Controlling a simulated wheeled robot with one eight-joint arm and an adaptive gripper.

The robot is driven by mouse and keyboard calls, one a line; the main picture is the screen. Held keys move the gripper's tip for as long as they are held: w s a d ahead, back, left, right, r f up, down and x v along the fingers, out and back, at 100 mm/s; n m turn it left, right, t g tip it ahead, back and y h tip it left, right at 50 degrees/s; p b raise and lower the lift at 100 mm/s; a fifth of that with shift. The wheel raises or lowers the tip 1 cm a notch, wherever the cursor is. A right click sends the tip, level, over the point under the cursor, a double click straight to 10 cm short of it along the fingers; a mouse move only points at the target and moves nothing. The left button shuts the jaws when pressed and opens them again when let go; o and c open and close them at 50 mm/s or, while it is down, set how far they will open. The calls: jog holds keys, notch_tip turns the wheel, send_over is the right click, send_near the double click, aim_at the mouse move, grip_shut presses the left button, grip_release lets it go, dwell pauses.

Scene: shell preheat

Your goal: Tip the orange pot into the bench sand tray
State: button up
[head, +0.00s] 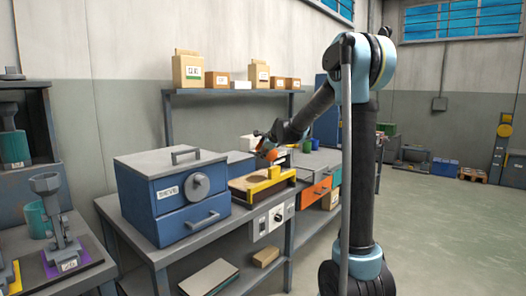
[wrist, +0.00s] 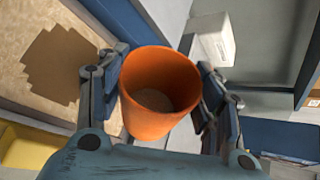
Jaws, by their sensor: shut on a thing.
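My gripper (head: 266,142) is shut on the orange pot (head: 264,148), one finger on each side of it. The wrist view shows the pot (wrist: 150,113) from its open mouth, with a brownish patch deep inside; I cannot tell whether that is contents or the bare bottom. In the head view the pot looks tilted above the bench sand tray (head: 242,196), clear of it. The tray has pale sand and a yellow edge. Its sand (wrist: 25,40) fills the upper left of the wrist view, with a dark shadow of the gripper and pot on it.
A blue drawer box (head: 165,225) with a round dial stands left of the tray. Grey and orange drawers (head: 316,190) stand to its right. A shelf (head: 225,91) with boxes runs behind. A white box (wrist: 213,40) shows beyond the pot in the wrist view.

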jog(key=shift+s+a+f+n+t+h, duration=0.15)
jog(key=shift+a+f+n+t+h, duration=0.15)
jog(key=shift+n+h, duration=0.25)
jog(key=shift+s+a+f+n+t+h, duration=0.1)
jog(key=shift+f+n+t+h, duration=0.05)
jog(key=shift+n+t+h, duration=0.4)
dwell(0.5)
